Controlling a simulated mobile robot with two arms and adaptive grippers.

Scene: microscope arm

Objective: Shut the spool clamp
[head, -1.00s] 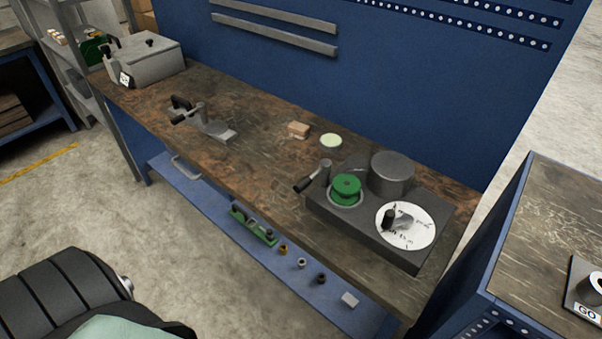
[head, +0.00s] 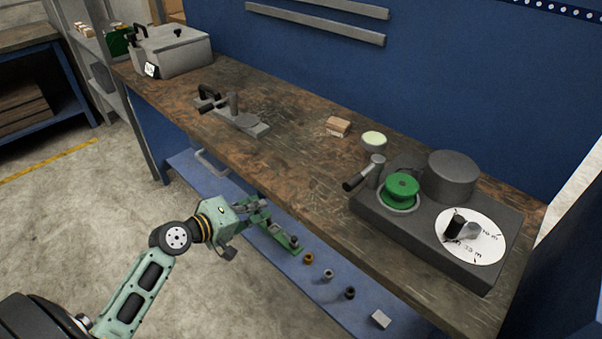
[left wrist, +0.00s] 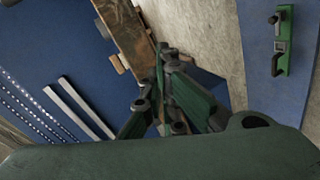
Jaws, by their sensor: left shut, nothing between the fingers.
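The green spool (head: 401,190) sits on a dark grey base block (head: 425,250) at the right end of the workbench. A clamp lever with a black handle (head: 357,180) stands at the spool's left; its handle points out toward the bench's front edge. I cannot tell whether the clamp touches the spool. My left gripper (head: 258,208) is in front of the bench's front edge, well left of the spool and touching nothing I can see. It is shut and empty, and its fingers fill the middle of the left wrist view (left wrist: 162,75). My right gripper is not in view.
The same block carries a grey cylinder (head: 452,175) and a white dial (head: 487,247) with a black knob. A pale-topped cup (head: 373,141), a wooden block (head: 338,126) and a toggle clamp (head: 240,119) stand on the bench. Small parts lie on the blue shelf (head: 342,309) below.

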